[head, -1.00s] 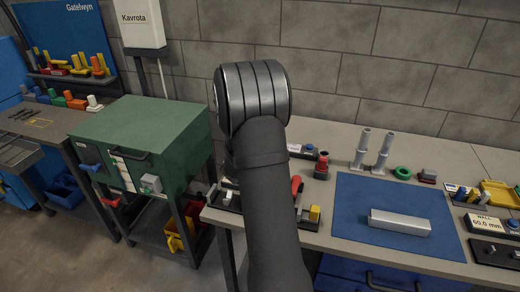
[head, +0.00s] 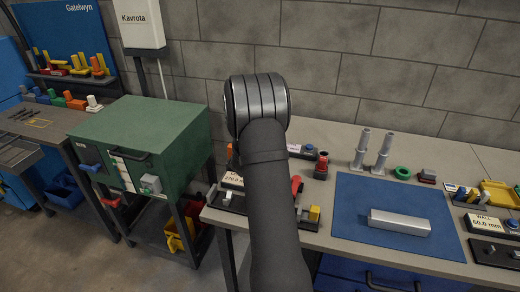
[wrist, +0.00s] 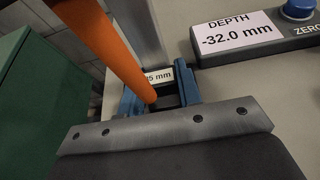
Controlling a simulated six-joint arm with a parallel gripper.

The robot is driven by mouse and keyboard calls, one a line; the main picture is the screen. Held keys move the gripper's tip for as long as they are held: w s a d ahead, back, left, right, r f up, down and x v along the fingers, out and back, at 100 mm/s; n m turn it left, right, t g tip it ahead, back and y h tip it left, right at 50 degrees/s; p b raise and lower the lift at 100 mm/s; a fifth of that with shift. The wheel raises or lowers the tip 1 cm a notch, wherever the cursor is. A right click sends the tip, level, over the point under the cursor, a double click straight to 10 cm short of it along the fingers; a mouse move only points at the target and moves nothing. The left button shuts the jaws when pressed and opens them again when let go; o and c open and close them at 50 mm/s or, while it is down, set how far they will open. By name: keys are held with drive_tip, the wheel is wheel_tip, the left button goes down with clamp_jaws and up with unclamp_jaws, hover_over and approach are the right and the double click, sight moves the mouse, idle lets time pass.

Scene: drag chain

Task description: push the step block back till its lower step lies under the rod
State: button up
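In the wrist view an orange rod (wrist: 112,50) slants from the top left down to the middle. Below its end is a dark piece (wrist: 166,101), apparently the step block, with a white label (wrist: 158,76) whose visible part ends in "5 mm". Blue pieces stand on both sides of it; I cannot tell whether they are my fingers or guides. My gripper (wrist: 165,124) shows as a bolted grey plate across the near side, hiding the block's front. Contact between rod, block and gripper is unclear. In the head view my arm hides this spot.
A depth readout (wrist: 236,36) reads -32.0 mm, with a blue button (wrist: 298,9) marked ZERO. An upright grey post (wrist: 143,32) stands behind the rod. In the head view, a blue mat (head: 350,205) with a silver bar (head: 399,223) lies to the right. A green cabinet (head: 145,125) stands left.

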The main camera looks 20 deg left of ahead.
clamp_jaws()
drive_tip(key=shift+s, duration=0.7)
drive_tip(key=o, duration=0.9)
unclamp_jaws()
drive_tip(key=v, duration=1.7)
drive_tip(key=shift+s+r, duration=0.1)
drive_tip(key=shift+s, duration=0.05)
drive_tip(key=x, duration=1.6)
drive_tip(key=shift+w, duration=0.3)
